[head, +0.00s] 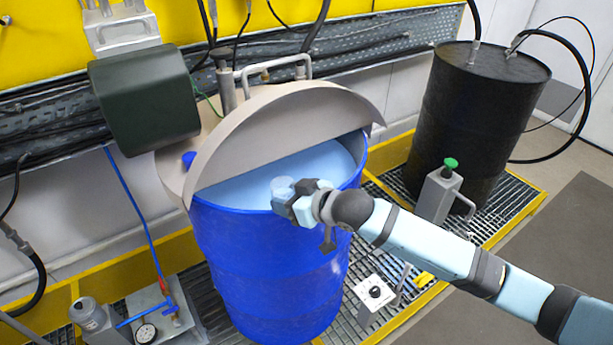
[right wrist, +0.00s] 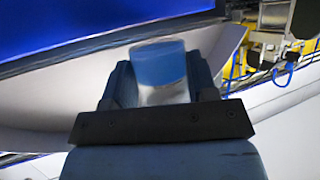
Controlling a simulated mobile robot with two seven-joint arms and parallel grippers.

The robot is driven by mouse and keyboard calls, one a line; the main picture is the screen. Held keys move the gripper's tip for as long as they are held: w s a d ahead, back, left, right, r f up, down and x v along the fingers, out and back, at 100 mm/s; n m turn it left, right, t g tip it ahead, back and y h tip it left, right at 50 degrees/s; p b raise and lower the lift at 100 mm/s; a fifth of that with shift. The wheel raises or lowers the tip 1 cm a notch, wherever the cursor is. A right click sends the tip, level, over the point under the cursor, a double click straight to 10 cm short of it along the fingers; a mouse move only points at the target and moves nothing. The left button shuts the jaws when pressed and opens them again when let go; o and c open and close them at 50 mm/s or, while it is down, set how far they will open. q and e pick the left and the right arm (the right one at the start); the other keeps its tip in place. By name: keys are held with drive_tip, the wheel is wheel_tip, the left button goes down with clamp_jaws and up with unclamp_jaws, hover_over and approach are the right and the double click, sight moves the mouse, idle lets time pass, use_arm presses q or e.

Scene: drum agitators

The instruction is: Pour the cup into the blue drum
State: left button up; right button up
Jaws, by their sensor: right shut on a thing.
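The blue drum (head: 270,270) stands in the middle of the head view, with its top partly covered by a beige half lid. Pale blue liquid (head: 238,190) shows in the open front half. My right gripper (head: 293,198) is over the near part of this opening, shut on a small clear cup (head: 283,186). In the right wrist view the cup (right wrist: 160,68) sits between the two fingers and looks blue in its upper part and pale below. I cannot tell how far the cup is tilted or whether anything flows out. My left gripper is not in view.
The half lid (head: 270,135) rises behind the cup, near a dark green motor housing (head: 145,97). A gauge (head: 146,333) is at lower left. Floor at lower right is clear.

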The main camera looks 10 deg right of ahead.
drive_tip(key=shift+r, duration=0.1)
drive_tip(key=shift+w+d+r+m+g+y+b, duration=0.35)
drive_tip(key=shift+w+d+m+g, duration=0.2)
drive_tip(key=shift+w+m+g, duration=0.3)
drive_tip(key=shift+w+d+r+m+g+y+b, duration=0.25)
drive_tip(key=shift+w+d+m+b, duration=0.1)
drive_tip(key=shift+m+b, duration=0.2)
drive_tip(key=shift+w+d+r+m+g+y+b, duration=0.2)
drive_tip(key=shift+w+m+b, duration=0.2)
drive_tip(key=shift+b, duration=0.15)
drive_tip(key=shift+w+d+f+m+g+b, duration=0.3)
drive_tip(key=shift+w+d+f+m+b, duration=0.15)
drive_tip(key=shift+b, duration=0.55)
drive_tip(key=shift+a+r+y, duration=0.1)
drive_tip(key=shift+y, duration=0.2)
drive_tip(key=shift+w+b, duration=0.1)
drive_tip(key=shift+b, duration=0.2)
